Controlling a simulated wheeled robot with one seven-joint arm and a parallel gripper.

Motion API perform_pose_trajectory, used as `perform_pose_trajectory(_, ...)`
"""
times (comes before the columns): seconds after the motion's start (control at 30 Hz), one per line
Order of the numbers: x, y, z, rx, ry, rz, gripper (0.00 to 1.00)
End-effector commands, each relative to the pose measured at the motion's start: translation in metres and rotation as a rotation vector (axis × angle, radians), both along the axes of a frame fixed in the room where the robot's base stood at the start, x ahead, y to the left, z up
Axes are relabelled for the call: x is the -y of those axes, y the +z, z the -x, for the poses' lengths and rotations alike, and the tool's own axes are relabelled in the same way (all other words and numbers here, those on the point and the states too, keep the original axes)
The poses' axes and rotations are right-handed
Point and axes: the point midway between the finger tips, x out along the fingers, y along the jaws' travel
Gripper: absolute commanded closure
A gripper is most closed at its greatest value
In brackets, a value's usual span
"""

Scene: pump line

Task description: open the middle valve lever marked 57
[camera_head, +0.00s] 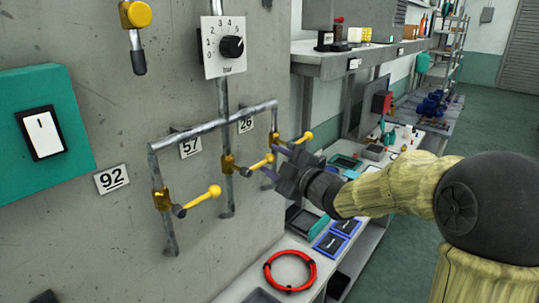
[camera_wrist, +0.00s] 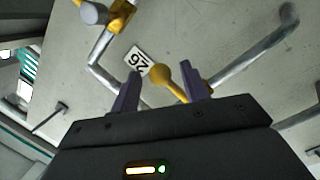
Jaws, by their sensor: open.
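The middle valve (camera_head: 229,164) is brass on a vertical pipe, with the plate 57 (camera_head: 190,147) to its left. Its yellow lever (camera_head: 256,166) points out to the right and ends in a ball. My gripper (camera_head: 271,164) is at that ball end, coming from the right. In the wrist view, the two purple fingers (camera_wrist: 162,74) are apart, with a yellow ball and stem (camera_wrist: 161,74) between them. I cannot tell whether either finger touches it. The gripper hides part of the space behind it.
The left yellow lever (camera_head: 203,198) is near plate 92 (camera_head: 111,179). The right lever (camera_head: 302,138) is close to my gripper, near plate 26 (camera_head: 245,124). A dial (camera_head: 231,47) is above. A bench (camera_head: 242,292) below holds a red ring (camera_head: 290,271).

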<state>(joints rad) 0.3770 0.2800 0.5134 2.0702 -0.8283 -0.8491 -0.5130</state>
Motion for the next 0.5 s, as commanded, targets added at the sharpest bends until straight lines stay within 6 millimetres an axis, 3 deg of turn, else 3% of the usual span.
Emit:
perform_pose_trajectory(0.2, -0.013, 0.0, -0.015, -0.001, 0.001, -0.001, 0.54)
perform_pose_trajectory(0.47, -0.014, 0.0, -0.016, -0.001, 0.001, 0.001, 0.54)
perform_pose_trajectory(0.5, -0.014, 0.0, -0.015, -0.001, 0.001, 0.001, 0.6)
